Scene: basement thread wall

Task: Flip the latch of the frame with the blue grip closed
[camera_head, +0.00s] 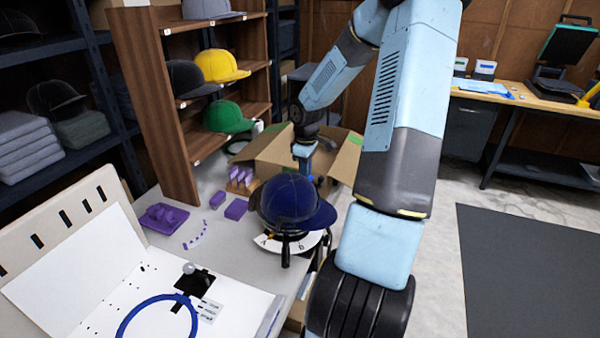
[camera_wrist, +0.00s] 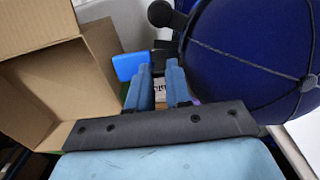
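A dark blue cap (camera_head: 290,203) sits on a round stand with a white lettered dial (camera_head: 268,243). The cap fills the right of the wrist view (camera_wrist: 250,55). A bright blue block (camera_wrist: 130,65), which looks like the blue grip, is just beyond my fingers and to their left. My gripper (camera_wrist: 161,82) points down beside the cap, its two light-blue fingers apart with a gap between them. Through the gap I see a small pale label and dark parts. I cannot make out the latch or its position. In the head view my gripper (camera_head: 304,165) is behind the cap.
An open cardboard box (camera_head: 275,152) stands close to my gripper; its flaps fill the left of the wrist view (camera_wrist: 45,70). Purple blocks (camera_head: 236,208) lie on the table left of the cap. A blue hoop (camera_head: 150,316) lies in front. Shelves with caps (camera_head: 222,66) stand behind.

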